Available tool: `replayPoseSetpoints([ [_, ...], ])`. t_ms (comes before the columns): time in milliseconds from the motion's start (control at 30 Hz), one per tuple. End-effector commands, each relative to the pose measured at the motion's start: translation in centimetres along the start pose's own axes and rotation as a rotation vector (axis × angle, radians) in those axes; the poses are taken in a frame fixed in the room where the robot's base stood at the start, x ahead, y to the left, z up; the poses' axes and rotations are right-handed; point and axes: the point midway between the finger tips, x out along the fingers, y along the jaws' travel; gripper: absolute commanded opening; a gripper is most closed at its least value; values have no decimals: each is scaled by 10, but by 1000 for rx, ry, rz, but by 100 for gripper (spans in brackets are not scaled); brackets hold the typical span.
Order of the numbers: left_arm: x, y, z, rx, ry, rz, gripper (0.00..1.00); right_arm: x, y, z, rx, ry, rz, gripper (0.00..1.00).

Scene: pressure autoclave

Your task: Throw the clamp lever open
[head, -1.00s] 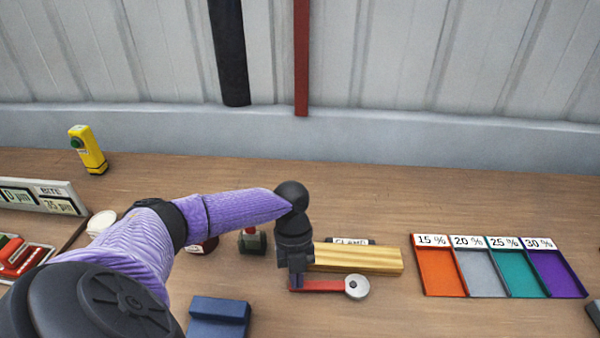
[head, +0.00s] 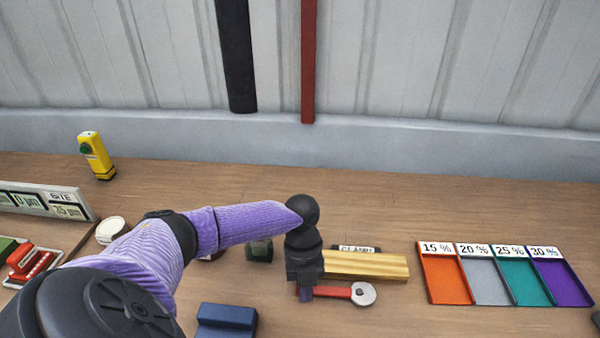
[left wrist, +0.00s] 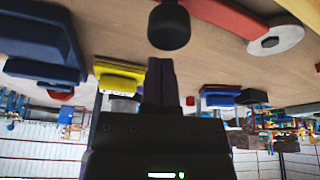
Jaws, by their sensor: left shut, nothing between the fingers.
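The clamp lever is a short red bar (head: 332,292) with a pale round disc (head: 363,294) at its right end, beside a yellow ribbed block (head: 365,265). A CLAMP label (head: 357,249) stands behind the block. In the left wrist view the red bar (left wrist: 232,17) and disc (left wrist: 277,39) are at upper right, with a black knob (left wrist: 169,26) by the bar's left end. My left gripper (head: 305,295) is shut and empty, at the lever's left end. Its fingertips (left wrist: 161,64) appear just below the knob; contact cannot be told. My right gripper is not in view.
A blue block (head: 226,318) lies left of the lever, near the front. Coloured trays marked by percent (head: 447,281) stand to the right. A yellow device (head: 97,155) stands at back left. Bare wooden bench lies behind the clamp.

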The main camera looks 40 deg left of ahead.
Motion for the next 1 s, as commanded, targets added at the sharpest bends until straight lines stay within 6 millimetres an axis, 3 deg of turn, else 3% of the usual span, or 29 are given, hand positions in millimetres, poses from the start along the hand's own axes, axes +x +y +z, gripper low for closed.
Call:
replayPoseSetpoints([
  [67,-4,-6,-20,4,4,-1,0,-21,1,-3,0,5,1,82],
  [300,-58,-8,-15,-1,-2,-3,0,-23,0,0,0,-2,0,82],
  [500,-89,-9,-15,-1,-1,-1,0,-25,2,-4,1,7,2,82],
  [1000,-97,-9,-15,-1,1,0,0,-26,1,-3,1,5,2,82],
])
